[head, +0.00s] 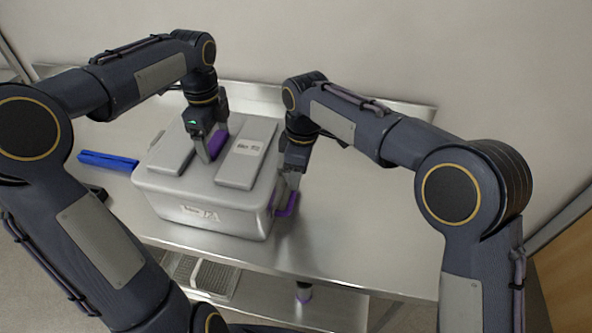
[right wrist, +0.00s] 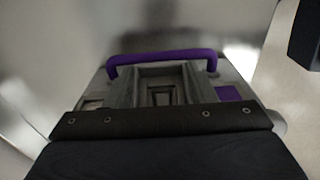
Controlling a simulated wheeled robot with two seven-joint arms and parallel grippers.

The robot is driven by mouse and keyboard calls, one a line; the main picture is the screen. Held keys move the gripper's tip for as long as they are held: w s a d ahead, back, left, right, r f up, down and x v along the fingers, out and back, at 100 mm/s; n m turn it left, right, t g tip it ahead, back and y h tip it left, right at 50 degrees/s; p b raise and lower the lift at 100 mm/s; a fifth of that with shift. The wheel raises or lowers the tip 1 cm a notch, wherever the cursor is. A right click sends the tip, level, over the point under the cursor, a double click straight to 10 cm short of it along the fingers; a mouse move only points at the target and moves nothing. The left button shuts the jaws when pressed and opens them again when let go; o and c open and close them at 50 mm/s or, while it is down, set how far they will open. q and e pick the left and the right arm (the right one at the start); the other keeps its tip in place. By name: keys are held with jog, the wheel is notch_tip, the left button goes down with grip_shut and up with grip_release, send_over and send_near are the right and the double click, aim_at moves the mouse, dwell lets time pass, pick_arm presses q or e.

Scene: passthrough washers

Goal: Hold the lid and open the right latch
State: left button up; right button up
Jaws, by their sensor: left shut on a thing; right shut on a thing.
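A pale grey box (head: 190,215) with a lid (head: 240,165) that has two raised panels sits on the metal table. A purple handle (head: 218,143) stands in the middle of the lid. My left gripper (head: 209,157) is shut on this handle from above. The lid looks seated on the box. A purple latch (head: 289,208) is at the box's right side. My right gripper (head: 287,192) points down there and is shut on the latch. In the right wrist view the purple bar of the latch (right wrist: 165,57) lies across the fingertips (right wrist: 160,80). The exact contact is partly hidden.
A blue object (head: 108,160) lies on the table (head: 370,235) left of the box. The table right of the box is clear. A wall stands behind.

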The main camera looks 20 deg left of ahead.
jog(key=h, duration=0.3)
jog(key=shift+d+r, duration=0.15)
jog(key=shift+r, duration=0.2)
jog(key=shift+w+d+r+t+h, duration=0.1)
jog(key=shift+r+h, duration=0.15)
jog(key=shift+h, duration=0.4)
jog(key=shift+s+d+r+t+h, duration=0.1)
jog(key=shift+r+h, duration=0.1)
jog(key=shift+h, duration=0.4)
jog(key=shift+w+d+r+t+h, duration=0.1)
jog(key=shift+r+h, duration=0.15)
jog(key=shift+h, duration=0.4)
jog(key=o, duration=1.1)
